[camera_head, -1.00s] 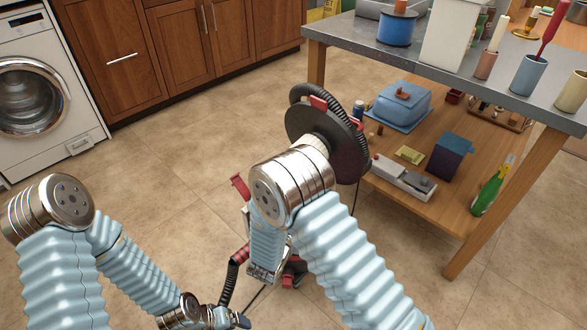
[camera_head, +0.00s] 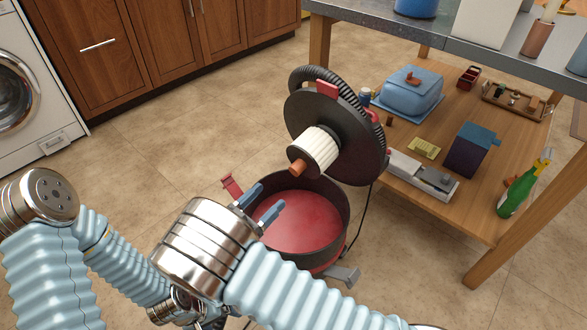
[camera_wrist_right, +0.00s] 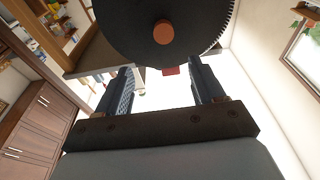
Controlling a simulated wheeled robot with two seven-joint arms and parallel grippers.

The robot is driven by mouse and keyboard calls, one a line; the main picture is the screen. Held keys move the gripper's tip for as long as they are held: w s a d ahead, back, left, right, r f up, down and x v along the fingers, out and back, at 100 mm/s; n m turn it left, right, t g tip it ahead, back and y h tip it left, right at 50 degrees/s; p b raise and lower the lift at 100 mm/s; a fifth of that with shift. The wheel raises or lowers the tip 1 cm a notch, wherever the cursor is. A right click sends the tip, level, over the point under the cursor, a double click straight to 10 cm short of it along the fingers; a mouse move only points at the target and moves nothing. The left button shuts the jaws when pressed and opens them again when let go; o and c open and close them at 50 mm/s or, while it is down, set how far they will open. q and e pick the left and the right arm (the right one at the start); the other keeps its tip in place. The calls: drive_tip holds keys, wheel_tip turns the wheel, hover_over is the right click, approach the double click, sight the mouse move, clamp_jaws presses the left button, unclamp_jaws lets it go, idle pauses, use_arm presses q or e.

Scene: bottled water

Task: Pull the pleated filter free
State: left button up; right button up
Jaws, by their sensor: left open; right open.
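The pleated filter (camera_head: 319,147) is a white ribbed cylinder on the underside of a tilted black round lid (camera_head: 358,135). An orange-brown knob (camera_head: 299,167) sticks out at its free end. Below is the open round vacuum tub (camera_head: 337,205), red inside. My right gripper (camera_head: 272,197) is open and empty, over the near side of the tub, apart from the filter. In the right wrist view its two fingers (camera_wrist_right: 163,88) stand wide apart, with the knob (camera_wrist_right: 163,32) beyond them against a dark disc. My left gripper is not visible; its arm runs to the bottom edge.
A wooden workbench with a low shelf (camera_head: 468,206) stands to the right, holding a blue box, a green bottle and other items. A black hose (camera_head: 325,75) curves over the lid. Cabinets and a washing machine line the back left. The tiled floor between is clear.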

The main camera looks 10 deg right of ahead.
sight(293, 172)
use_arm(q)
drive_tip(key=shift+w+a+r+p, duration=0.2)
drive_tip(key=shift+w+a+p, duration=0.05)
drive_tip(key=shift+w+p, duration=0.4)
use_arm(e)
drive_tip(key=x, duration=0.3)
drive_tip(key=f+x, duration=0.1)
drive_tip(key=x, duration=0.6)
drive_tip(key=shift+w+f, duration=0.15)
drive_tip(key=shift+w, duration=0.35)
drive_tip(key=c, duration=1.2)
drive_tip(key=shift+a, duration=0.1)
use_arm(q)
drive_tip(key=shift+f+b, duration=0.5)
use_arm(e)
drive_tip(key=shift+v, duration=2.45)
drive_tip(key=shift+f, duration=0.1)
